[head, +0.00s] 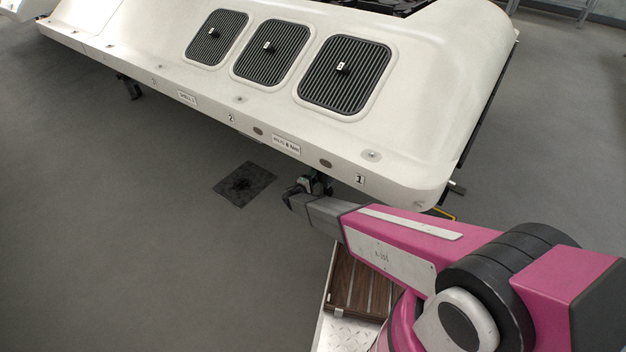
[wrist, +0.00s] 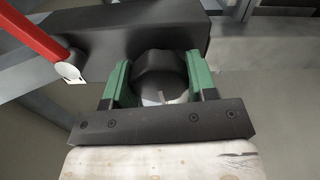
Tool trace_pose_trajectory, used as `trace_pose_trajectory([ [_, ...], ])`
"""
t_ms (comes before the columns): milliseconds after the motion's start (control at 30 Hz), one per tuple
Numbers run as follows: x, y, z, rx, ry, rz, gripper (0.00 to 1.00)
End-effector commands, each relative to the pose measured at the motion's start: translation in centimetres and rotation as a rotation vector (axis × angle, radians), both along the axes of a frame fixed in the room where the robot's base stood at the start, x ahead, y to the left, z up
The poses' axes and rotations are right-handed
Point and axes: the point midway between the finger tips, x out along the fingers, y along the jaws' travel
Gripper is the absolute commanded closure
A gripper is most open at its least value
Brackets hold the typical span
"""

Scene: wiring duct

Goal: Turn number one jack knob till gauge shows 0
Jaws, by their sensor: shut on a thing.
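The number one jack knob (wrist: 160,88) is a dark rounded knob in the middle of the wrist view. My gripper (wrist: 158,70) has its two green fingers on either side of it, shut on it. In the head view my gripper (head: 312,183) is under the front lower edge of the white shell, left of the label "1" (head: 360,180). The knob is too small and covered to make out there. I cannot make out a gauge reading in either view.
The white shell (head: 420,120) overhangs my gripper and carries several dark vent grilles (head: 346,75). A red bar (wrist: 35,32) with a pale round end lies left of the knob. A dark square patch (head: 244,184) is on the floor. The grey floor at left is clear.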

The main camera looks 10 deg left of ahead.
Motion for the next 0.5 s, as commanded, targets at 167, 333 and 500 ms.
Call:
trace_pose_trajectory([
  [167, -0.05, -0.07, 0.01, 0.156, -0.064, -0.001, 0.72],
  [333, -0.05, -0.08, 0.05, 0.297, -0.122, -0.001, 0.72],
  [500, -0.06, -0.1, 0.07, 0.418, -0.172, -0.001, 0.72],
])
